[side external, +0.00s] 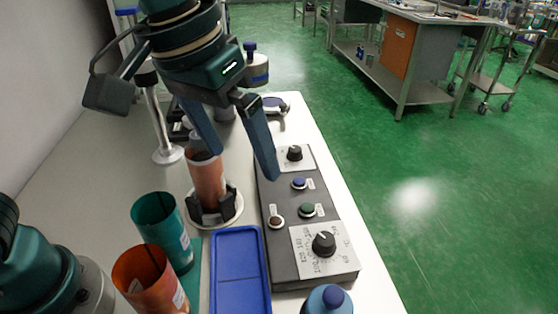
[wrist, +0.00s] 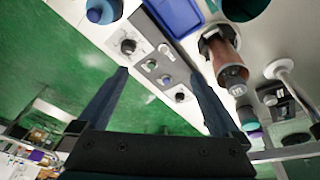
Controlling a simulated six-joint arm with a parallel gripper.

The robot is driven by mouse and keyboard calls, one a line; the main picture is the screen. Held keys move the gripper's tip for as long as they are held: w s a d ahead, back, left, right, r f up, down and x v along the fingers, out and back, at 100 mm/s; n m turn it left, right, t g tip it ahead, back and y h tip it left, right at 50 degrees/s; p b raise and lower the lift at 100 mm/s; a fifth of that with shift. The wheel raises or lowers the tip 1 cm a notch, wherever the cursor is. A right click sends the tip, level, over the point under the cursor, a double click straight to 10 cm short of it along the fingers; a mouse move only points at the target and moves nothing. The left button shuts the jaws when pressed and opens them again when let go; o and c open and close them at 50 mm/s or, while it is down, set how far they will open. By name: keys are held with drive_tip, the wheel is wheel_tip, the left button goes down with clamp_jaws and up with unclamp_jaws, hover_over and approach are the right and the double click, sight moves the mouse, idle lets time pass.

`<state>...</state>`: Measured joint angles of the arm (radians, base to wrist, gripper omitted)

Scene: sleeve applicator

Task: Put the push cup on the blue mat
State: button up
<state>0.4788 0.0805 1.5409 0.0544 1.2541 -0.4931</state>
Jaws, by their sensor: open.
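My gripper (side external: 243,165) is open and empty, its fingers spread above the control box; it also shows in the wrist view (wrist: 158,73). A copper-orange cylinder (side external: 208,182) stands upright in a round holder (side external: 233,212) with black clamps. In the wrist view the cylinder (wrist: 231,72) lies outside the jaws, beyond the right finger. An orange cup (side external: 148,280) and a teal cup (side external: 160,230) stand at the front left. I cannot tell for certain which of these is the push cup. The blue mat (side external: 238,270), flat with a raised rim, is bare; it also shows in the wrist view (wrist: 175,12).
The control box (side external: 283,235) with knobs and buttons lies right of the holder and mat. A blue-capped bottle (side external: 327,299) stands at the front. A metal post (side external: 159,120) rises behind the holder. The white table's right edge drops to green floor.

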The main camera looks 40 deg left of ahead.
drive_tip(key=s+a+f+t+y, duration=0.1)
drive_tip(key=s+a+f, duration=0.3)
drive_tip(key=s+a, duration=0.4)
drive_tip(key=a+t, duration=0.1)
drive_tip(key=a, duration=0.3)
drive_tip(key=shift+s+f+t, duration=0.3)
drive_tip(key=shift+s+f, duration=0.05)
drive_tip(key=shift+s, duration=0.05)
idle(0.5)
